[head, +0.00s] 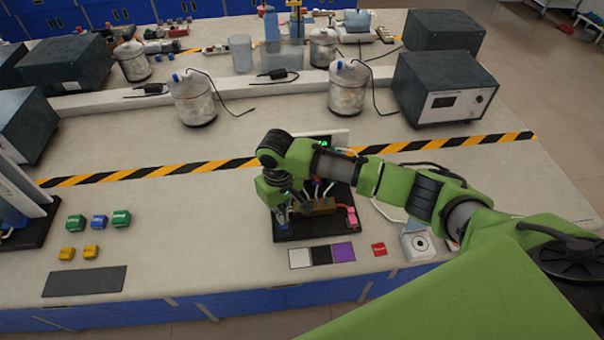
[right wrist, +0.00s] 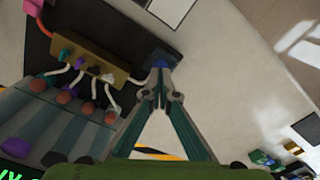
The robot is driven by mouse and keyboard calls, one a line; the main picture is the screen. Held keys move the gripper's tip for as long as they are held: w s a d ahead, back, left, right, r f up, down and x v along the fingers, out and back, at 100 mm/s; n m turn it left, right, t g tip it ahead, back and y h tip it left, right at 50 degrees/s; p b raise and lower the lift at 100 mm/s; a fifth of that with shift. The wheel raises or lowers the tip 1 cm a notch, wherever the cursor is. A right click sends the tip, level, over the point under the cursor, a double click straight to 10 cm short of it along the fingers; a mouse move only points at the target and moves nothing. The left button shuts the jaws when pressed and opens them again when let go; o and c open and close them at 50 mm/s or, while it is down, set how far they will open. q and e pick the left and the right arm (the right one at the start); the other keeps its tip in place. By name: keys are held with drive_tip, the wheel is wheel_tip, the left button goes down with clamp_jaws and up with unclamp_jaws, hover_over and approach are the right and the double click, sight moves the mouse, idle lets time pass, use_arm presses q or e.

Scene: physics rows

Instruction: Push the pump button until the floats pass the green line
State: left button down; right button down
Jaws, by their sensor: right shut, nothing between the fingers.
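The pump rig stands on a black base (head: 300,231) on the bench, mostly behind my right arm in the head view. A brass manifold (right wrist: 92,58) carries several small coloured fittings and white hoses. Several clear tubes beside it each hold an orange-red float (right wrist: 64,95). I cannot make out the green line. A blue button (right wrist: 160,60) sits on the base past the manifold's end. My right gripper (right wrist: 162,78) is shut and empty, its tips at the button; I cannot tell whether they touch or press it. My left gripper is not in view.
White, black and purple squares (head: 321,254) lie in front of the rig, with a red block (head: 379,249) and a white device (head: 417,245) to the right. Green, blue and yellow blocks and a dark mat (head: 84,281) lie left. Bench between is clear.

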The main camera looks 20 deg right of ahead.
drive_tip(key=shift+f, duration=0.15)
idle(0.5)
drive_tip(key=shift+f+b, duration=0.55)
drive_tip(key=shift+f, duration=0.85)
drive_tip(key=shift+r+p, duration=1.25)
drive_tip(key=shift+p, duration=0.2)
drive_tip(key=shift+f, duration=0.15)
